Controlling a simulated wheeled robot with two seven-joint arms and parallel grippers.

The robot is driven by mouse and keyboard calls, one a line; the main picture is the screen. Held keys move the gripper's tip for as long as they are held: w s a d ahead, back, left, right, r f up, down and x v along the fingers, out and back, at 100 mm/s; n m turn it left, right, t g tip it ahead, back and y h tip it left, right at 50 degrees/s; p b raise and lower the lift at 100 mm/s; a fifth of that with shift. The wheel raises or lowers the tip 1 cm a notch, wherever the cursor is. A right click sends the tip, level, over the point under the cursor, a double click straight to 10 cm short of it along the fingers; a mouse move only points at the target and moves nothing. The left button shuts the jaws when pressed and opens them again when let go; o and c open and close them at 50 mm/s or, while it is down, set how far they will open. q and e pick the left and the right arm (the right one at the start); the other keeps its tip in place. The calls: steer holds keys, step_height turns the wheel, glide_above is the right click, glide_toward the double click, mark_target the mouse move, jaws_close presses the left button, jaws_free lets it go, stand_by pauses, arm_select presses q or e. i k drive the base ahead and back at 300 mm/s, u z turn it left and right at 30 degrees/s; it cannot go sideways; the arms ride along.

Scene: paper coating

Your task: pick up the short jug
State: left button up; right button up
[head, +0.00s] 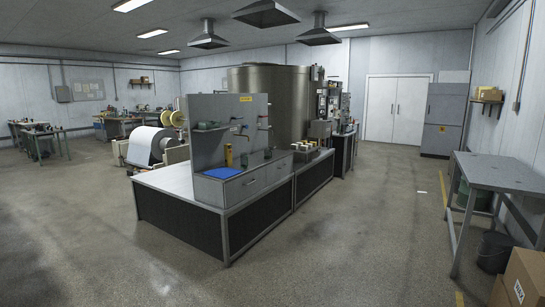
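No short jug can be clearly made out at this distance. Small items stand on the grey-topped bench (165,182) in the middle of the room. They include a tall yellow item (229,156) and a small dark item (267,154), both in front of the grey upright panel (205,139). Several small pale items (304,146) stand farther along on the adjoining bench. They are too small to tell whether any of them is a jug. Neither of my grippers is in view.
A blue mat (223,172) lies on the bench. A grey table (500,173), a dark bucket (495,252) and cardboard boxes (526,278) stand at the right. A white paper roll (147,146) is behind the bench. The floor (345,245) between bench and table is clear.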

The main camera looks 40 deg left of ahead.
mark_target(267, 151)
steer(key=u, duration=0.85)
steer(key=i, duration=8.95)
steer(key=u, duration=2.4)
